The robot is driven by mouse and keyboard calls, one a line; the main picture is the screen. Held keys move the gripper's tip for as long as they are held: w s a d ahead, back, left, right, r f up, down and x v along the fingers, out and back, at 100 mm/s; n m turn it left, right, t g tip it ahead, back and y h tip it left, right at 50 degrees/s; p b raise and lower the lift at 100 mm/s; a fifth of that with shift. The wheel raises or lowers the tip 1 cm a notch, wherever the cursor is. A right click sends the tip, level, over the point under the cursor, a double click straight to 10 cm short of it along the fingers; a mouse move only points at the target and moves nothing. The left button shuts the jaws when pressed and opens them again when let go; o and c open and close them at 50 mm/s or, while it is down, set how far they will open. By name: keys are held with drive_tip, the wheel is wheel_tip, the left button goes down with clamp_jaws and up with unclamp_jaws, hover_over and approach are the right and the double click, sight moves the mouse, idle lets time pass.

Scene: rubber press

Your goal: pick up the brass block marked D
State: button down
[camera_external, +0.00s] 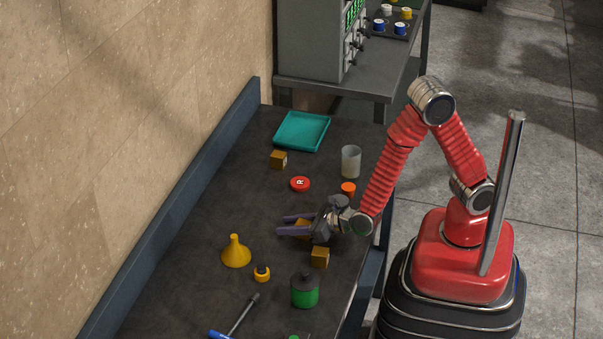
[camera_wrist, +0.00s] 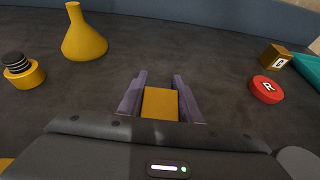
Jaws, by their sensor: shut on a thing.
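My gripper (camera_external: 283,224) is low over the dark bench, its purple fingers shut on a brass block (camera_external: 303,227). In the wrist view the block (camera_wrist: 160,103) sits between the fingers (camera_wrist: 159,78), its plain top face showing. Its letter is hidden, so I cannot tell its mark. A second brass block (camera_external: 320,257) stands just below my gripper in the external view; no letter is readable. A third brass block (camera_external: 278,159) is near the teal tray; the wrist view shows a pale letter plate on it (camera_wrist: 276,56), too small to read surely.
Around my gripper are a yellow funnel (camera_external: 236,252), a yellow ring piece (camera_external: 262,273), a green jar (camera_external: 305,291), a red disc marked R (camera_external: 300,184), an orange piece (camera_external: 348,188) and a translucent cup (camera_external: 351,161). The teal tray (camera_external: 319,122) is at the back. Bench left of the fingers is clear.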

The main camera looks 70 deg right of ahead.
drive_tip(key=shift+r, duration=0.15)
wheel_tip(320, 180, up, 10)
idle(0.8)
drive_tip(key=shift+w, duration=0.1)
idle(0.5)
